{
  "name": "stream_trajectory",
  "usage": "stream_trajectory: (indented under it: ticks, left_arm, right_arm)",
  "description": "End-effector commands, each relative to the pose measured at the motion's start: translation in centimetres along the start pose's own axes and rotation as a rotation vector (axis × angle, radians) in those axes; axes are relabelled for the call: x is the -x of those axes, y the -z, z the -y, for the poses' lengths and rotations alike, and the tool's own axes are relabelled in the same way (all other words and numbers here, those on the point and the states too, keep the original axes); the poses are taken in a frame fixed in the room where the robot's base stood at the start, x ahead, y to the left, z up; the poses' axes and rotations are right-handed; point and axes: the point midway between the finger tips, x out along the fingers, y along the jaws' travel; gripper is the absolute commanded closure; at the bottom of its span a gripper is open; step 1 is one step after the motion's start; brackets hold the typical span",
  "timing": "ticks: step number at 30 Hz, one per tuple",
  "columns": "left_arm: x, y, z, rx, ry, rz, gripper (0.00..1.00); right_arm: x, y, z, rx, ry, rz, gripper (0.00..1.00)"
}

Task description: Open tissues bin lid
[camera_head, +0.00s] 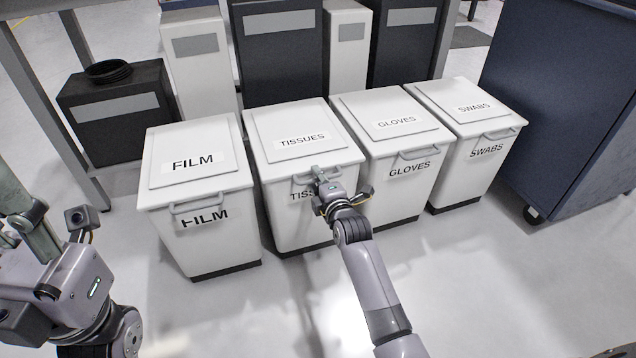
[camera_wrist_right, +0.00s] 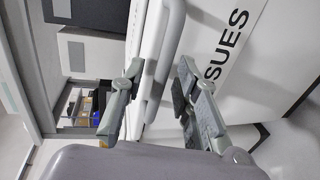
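The tissues bin (camera_head: 288,211) is a white bin, second from the left in the head view. Its lid (camera_head: 300,133), labelled TISSUES, lies flat and shut. A white bar handle (camera_wrist_right: 173,38) runs along the lid's front edge. My right gripper (camera_head: 318,172) is at this handle, partly hiding it and the front label. In the right wrist view the two grey fingers are spread apart, with the handle bar between them; contact cannot be told. My left gripper (camera_head: 28,222) is at the left edge of the head view, away from the bins and partly cut off.
The film bin (camera_head: 197,249) stands left of the tissues bin; the gloves bin (camera_head: 398,194) and swabs bin (camera_head: 466,175) stand right. All have shut lids. A dark bin (camera_head: 124,128) and taller bins stand behind. A blue cabinet (camera_head: 560,110) is at right. The front floor is clear.

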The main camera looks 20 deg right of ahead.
Motion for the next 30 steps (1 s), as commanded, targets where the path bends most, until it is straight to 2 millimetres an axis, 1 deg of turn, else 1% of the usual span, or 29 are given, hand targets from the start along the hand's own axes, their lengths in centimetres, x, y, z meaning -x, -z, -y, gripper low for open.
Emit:
stream_trajectory:
  ticks: [6,19,30]
  left_arm:
    - [-0.05,0.0,0.0,0.0,0.0,0.0,0.6]
    - [-0.04,0.0,-0.02,0.0,-0.001,0.0,0.6]
    - [-0.03,0.01,-0.02,0.001,0.0,-0.001,0.6]
  right_arm:
    - [-0.01,0.0,-0.06,0.0,0.0,0.0,0.71]
    - [0.01,-0.01,-0.04,0.0,0.0,0.0,1.0]
    - [0.01,-0.01,-0.01,0.0,0.0,0.0,1.0]
